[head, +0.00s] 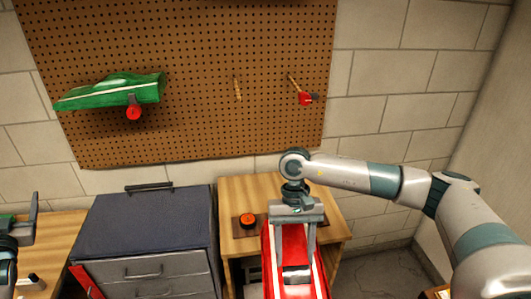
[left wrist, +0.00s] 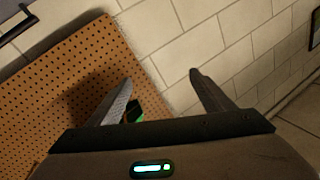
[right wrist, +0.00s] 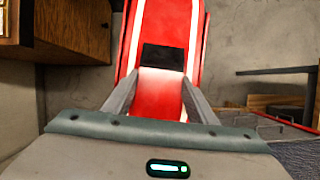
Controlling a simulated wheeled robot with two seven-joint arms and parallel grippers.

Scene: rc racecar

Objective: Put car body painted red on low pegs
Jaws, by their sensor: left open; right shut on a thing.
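The red car body (head: 293,274) with white stripes is held nose-up in front of the small wooden table, low in the head view. My right gripper (head: 291,245) is shut on it. In the right wrist view the red body (right wrist: 165,85) runs away between the fingers (right wrist: 160,102), with a dark window patch. Two wooden pegs stick out of the pegboard: a bare left peg (head: 238,88) and a right peg (head: 293,82) with a red-and-dark item at its end. My left gripper (head: 25,228) is open and empty; it also shows in the left wrist view (left wrist: 163,85).
A green car body (head: 110,92) hangs on the pegboard (head: 200,40), a red round piece (head: 133,112) in front of it. A grey drawer cabinet (head: 145,225) stands below. An orange-topped button (head: 248,220) sits on the wooden table (head: 240,190). Wall right of the pegboard is bare.

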